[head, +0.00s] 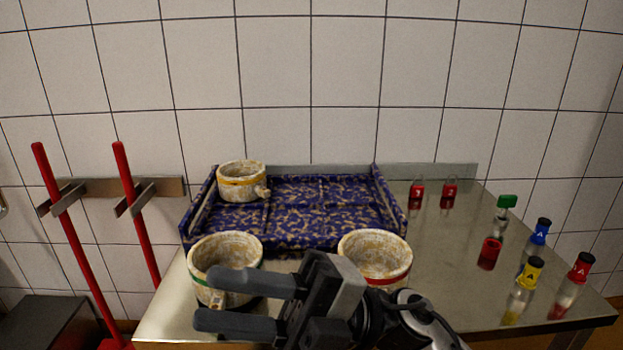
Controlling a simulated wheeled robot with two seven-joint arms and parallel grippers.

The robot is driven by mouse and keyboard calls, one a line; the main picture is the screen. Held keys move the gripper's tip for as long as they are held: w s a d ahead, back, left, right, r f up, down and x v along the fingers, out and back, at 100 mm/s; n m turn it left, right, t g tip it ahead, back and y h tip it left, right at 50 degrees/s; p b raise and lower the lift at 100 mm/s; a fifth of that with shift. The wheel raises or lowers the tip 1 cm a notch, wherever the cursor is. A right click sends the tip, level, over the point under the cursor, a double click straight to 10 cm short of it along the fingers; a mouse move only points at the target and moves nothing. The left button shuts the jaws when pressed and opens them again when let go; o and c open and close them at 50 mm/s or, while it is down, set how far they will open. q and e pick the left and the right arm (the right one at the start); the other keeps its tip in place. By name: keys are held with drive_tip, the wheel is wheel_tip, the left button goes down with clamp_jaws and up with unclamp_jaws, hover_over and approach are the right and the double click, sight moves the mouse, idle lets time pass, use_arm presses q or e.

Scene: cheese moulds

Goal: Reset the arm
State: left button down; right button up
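The fingers are apart and nothing is seen held. A cream mould with a green band (226,250) stands at the near left, partly hidden by the upper finger. Its handle shows between the fingers in the picture; the gap in depth is unclear. A mould with a red band (375,255) stands to the right, its lower part partly covered by my gripper. A mould with a yellow band (242,177) stands in the far left of the blue patterned tray (330,215). My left gripper is not in view.
Red-handled tools (75,245) hang on the wall at left.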

drive_tip(key=w+d+f+m+t+h, duration=0.55)
drive_tip(key=f+m+t, duration=0.25)
drive_tip(key=m+t, duration=0.5)
drive_tip(key=w+d+f+m+t+h, duration=0.6)
drive_tip(key=m+t, duration=0.5)
drive_tip(key=m, duration=0.5)
drive_tip(key=s+d+f+m+g+h, duration=0.3)
drive_tip(key=s+f, duration=0.3)
drive_tip(key=f, duration=0.5)
drive_tip(key=s+d+f+m+g+h, duration=0.2)
drive_tip(key=s+d+f+g+h, duration=0.2)
drive_tip(key=f, duration=0.7)
drive_tip(key=s+d, duration=0.2)
drive_tip(key=s, duration=0.1)
drive_tip(key=shift+d+m+g+h, duration=0.15)
drive_tip(key=shift+m+g+h, duration=0.2)
drive_tip(key=shift+m+g, duration=0.05)
